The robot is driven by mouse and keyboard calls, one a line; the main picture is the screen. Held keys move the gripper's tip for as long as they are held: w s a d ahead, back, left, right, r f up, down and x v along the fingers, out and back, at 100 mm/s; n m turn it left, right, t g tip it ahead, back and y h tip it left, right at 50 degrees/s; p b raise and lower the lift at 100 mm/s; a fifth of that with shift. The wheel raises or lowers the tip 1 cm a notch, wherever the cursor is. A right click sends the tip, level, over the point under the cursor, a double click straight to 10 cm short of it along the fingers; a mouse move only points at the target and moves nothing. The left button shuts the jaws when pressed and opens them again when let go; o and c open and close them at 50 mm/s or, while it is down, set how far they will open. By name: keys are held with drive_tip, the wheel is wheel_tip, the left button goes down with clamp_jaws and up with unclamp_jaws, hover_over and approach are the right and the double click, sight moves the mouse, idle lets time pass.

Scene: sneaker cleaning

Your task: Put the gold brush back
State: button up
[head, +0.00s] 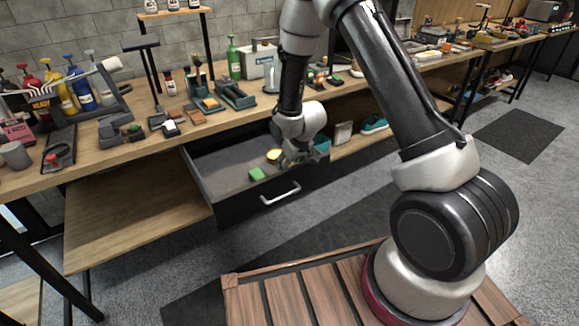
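My gripper (293,158) points down into the open drawer (208,181) under the workbench, near its right side. My arm and the small size of the view hide the fingertips, so I cannot tell whether it is open or holds anything. A small yellow item (274,155) is in the drawer just left of the gripper. It may be the gold brush, but its shape is too small to be sure. I cannot tell whether the gripper touches it. A green block (257,174) lies nearer the drawer front. A teal item (321,145) shows right of the gripper.
The drawer has a silver handle (280,194). The wooden workbench (93,165) carries bottles, a green bottle (234,58), dark holders (235,95) and small brushes or blocks. A teal shoe (374,124) sits on the lower shelf. The drawer's left part looks bare.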

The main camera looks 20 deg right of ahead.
drive_tip(key=s+d+r+m, duration=0.1)
drive_tip(key=s+d+r, duration=0.3)
drive_tip(key=r, duration=0.5)
drive_tip(key=s+d+r+h, duration=0.1)
drive_tip(key=s+d+r, duration=0.25)
drive_tip(key=r, duration=0.55)
drive_tip(key=s+d+r+m, duration=0.1)
drive_tip(key=s+d+r, duration=0.3)
drive_tip(key=r, duration=0.5)
drive_tip(key=s+d+r, duration=0.1)
drive_tip(key=s+r, duration=0.3)
drive_tip(key=s, duration=0.7)
drive_tip(key=s+d+r+m, duration=0.1)
drive_tip(key=s+r, duration=0.4)
drive_tip(key=s, duration=0.6)
drive_tip(key=shift+d+r+m, duration=0.25)
drive_tip(key=shift+d+m, duration=0.05)
drive_tip(key=shift+d, duration=0.35)
